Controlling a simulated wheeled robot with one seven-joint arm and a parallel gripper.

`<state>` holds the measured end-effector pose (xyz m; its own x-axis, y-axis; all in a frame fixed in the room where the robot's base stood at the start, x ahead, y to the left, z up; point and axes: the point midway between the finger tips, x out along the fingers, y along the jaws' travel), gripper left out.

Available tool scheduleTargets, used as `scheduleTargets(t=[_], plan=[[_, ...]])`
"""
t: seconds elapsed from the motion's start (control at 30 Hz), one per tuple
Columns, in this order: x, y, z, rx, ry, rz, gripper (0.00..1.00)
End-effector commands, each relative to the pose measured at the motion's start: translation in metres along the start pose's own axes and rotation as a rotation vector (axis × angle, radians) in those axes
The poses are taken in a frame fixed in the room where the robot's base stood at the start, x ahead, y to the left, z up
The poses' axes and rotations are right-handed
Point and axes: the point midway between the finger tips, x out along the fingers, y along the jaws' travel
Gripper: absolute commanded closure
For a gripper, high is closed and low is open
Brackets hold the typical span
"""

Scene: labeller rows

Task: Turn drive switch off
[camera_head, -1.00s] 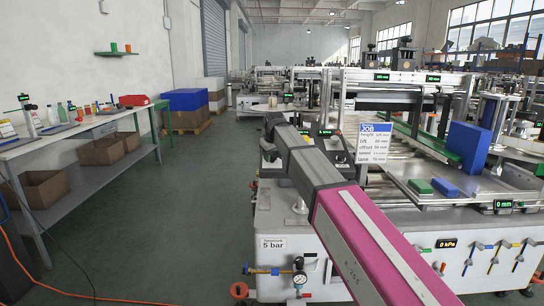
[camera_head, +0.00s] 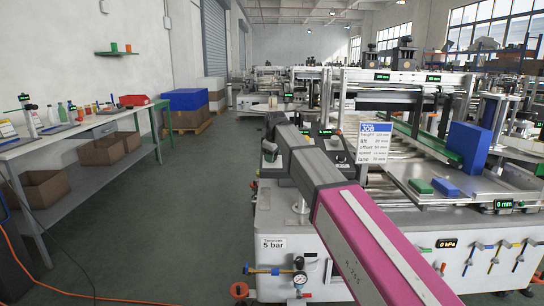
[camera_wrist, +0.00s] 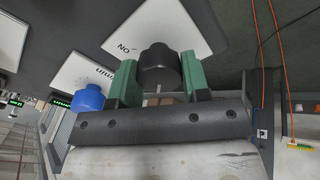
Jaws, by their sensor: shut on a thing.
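In the wrist view, my gripper (camera_wrist: 159,72) has its two green fingers on either side of a round black knob (camera_wrist: 159,58), shut on it. The knob stands in front of a white plate (camera_wrist: 178,28) marked ON, with the lettering upside down in this view. Which way the knob points cannot be told, and any OFF mark is hidden. In the head view, my arm crosses the machine's front left corner and hides the knob and most of the gripper.
A blue knob (camera_wrist: 90,97) stands left of my fingers in the wrist view, near another white label. In the head view, a JOB sign (camera_head: 374,142), a blue block (camera_head: 467,147) and a gauge (camera_head: 300,278) are on the machine. Open floor lies left of it.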

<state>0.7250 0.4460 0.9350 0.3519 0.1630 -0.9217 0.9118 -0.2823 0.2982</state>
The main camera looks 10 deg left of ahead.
Motion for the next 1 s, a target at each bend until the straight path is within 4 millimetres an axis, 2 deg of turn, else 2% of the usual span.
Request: scheduleTargets(t=[0.27, 0.3, 0.37, 0.73, 0.87, 1.0], plan=[[-0.001, 0.000, -0.001, -0.003, 0.001, 0.001, 0.81], [-0.001, 0.000, -0.001, -0.003, 0.001, 0.001, 0.50], [-0.001, 0.000, -0.001, -0.003, 0.001, 0.001, 0.31], [-0.004, 0.000, 0.000, -0.001, 0.001, 0.001, 0.31], [-0.019, 0.000, 0.000, -0.001, 0.002, 0.002, 0.31], [-0.044, 0.000, 0.000, -0.001, 0.002, 0.002, 0.31]])
